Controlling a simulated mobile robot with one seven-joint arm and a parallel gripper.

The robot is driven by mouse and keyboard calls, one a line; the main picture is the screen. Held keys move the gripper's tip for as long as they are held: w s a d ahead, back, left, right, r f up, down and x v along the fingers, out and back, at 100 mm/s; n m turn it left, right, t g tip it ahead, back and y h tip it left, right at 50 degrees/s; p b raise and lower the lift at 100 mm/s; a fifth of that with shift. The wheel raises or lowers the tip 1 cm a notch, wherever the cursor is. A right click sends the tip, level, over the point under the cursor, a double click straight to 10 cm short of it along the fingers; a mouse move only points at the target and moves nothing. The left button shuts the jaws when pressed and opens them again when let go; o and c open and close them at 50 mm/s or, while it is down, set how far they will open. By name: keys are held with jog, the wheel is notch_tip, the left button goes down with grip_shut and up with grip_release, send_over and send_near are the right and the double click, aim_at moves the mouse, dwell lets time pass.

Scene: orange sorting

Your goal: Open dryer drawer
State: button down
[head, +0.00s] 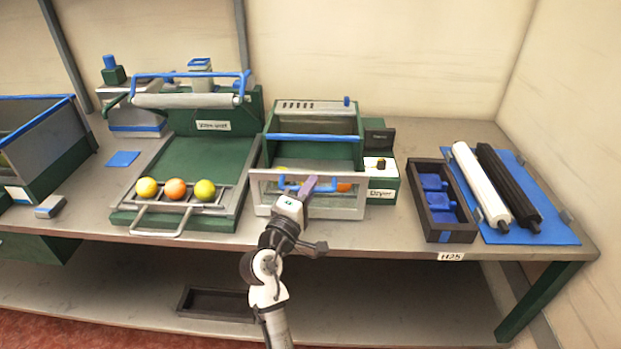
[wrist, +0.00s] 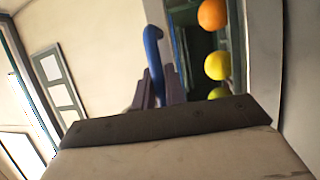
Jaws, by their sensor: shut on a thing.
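The dryer (head: 312,120) is a green box with a grey top and a blue bar, right of centre in the head view. Its drawer has a light-framed clear front (head: 345,210) standing forward of the green body near the table's front edge. A blue handle (head: 284,187) is on that front; it also shows in the wrist view (wrist: 153,48). My gripper (head: 306,187) is shut on the handle, its fingers (wrist: 159,88) around the handle's lower part in the wrist view. An orange fruit (wrist: 212,14) and yellow fruits (wrist: 217,65) show behind the front.
A green tray (head: 195,160) with three fruits on its front rack stands to the left. A dark box with blue pieces (head: 443,235), and white and black rollers (head: 480,185) on a blue mat, lie to the right. The table's front edge runs below the drawer.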

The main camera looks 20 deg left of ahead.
jog(key=shift+s+d, duration=0.2)
jog(key=shift+s, duration=0.55)
jog(key=shift+s+d, duration=0.25)
jog(key=shift+s, duration=0.55)
jog(key=shift+s+d, duration=0.2)
jog(key=shift+s, duration=0.55)
jog(key=c, duration=1.5)
grip_release()
jog(key=shift+o, duration=0.2)
jog(key=b+v, duration=0.4)
jog(key=v, duration=0.9)
jog(key=shift+s+b, duration=0.3)
jog(key=shift+s, duration=0.1)
